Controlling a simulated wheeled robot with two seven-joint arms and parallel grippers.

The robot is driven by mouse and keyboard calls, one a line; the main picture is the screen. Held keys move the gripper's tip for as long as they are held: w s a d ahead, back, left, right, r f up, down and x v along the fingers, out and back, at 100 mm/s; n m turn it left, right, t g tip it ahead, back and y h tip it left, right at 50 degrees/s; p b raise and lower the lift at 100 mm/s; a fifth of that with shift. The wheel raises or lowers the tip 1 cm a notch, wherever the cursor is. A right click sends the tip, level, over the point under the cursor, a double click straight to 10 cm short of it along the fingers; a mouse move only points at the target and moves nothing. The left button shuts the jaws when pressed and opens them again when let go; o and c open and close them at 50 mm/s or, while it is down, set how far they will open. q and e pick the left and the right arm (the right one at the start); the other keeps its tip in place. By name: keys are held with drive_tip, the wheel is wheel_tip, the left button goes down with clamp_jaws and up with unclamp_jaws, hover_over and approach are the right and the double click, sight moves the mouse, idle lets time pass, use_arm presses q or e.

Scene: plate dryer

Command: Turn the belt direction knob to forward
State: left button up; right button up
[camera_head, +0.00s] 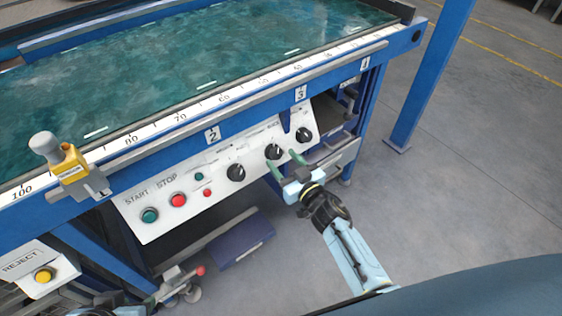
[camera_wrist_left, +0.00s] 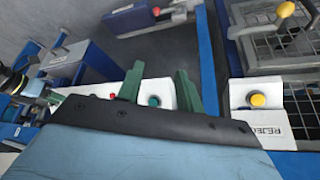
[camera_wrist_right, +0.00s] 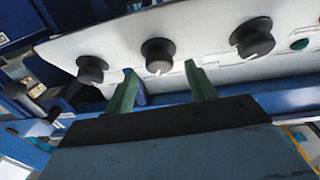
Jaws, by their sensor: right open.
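The sloped white control panel (camera_head: 215,165) carries three black knobs. Their labels are too small to read, so I cannot tell which is belt direction. The middle knob (camera_head: 274,152) is just beyond my right gripper (camera_head: 284,163), whose green fingers are apart and empty. In the right wrist view the middle knob (camera_wrist_right: 158,55) lies ahead between the fingers, apparently not gripped, with a white pointer mark. The left knob (camera_head: 236,172) and right knob (camera_head: 304,135) stand on either side. My left gripper (camera_wrist_left: 159,73) is open and empty near the green START button (camera_wrist_left: 154,101).
The red STOP button (camera_head: 178,200) sits beside START on the panel. A REJECT box with a yellow button (camera_head: 43,276) is at lower left. The blue machine frame and ruler edge (camera_head: 180,118) run above the panel. Open floor (camera_head: 470,170) lies to the right.

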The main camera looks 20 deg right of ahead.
use_arm(q)
drive_tip(key=shift+w+d+r+t+h, duration=0.15)
drive_tip(key=shift+w+d+r+t, duration=0.15)
drive_tip(key=shift+w, duration=0.2)
drive_tip(key=shift+w+d+r+t+h, duration=0.1)
drive_tip(key=shift+w+r+t, duration=0.05)
drive_tip(key=shift+w+t, duration=0.3)
drive_tip(key=shift+w+d+r+t+h, duration=0.15)
drive_tip(key=shift+w+d+r+t, duration=0.1)
drive_tip(key=shift+w, duration=0.3)
use_arm(e)
drive_tip(key=shift+x, duration=0.9)
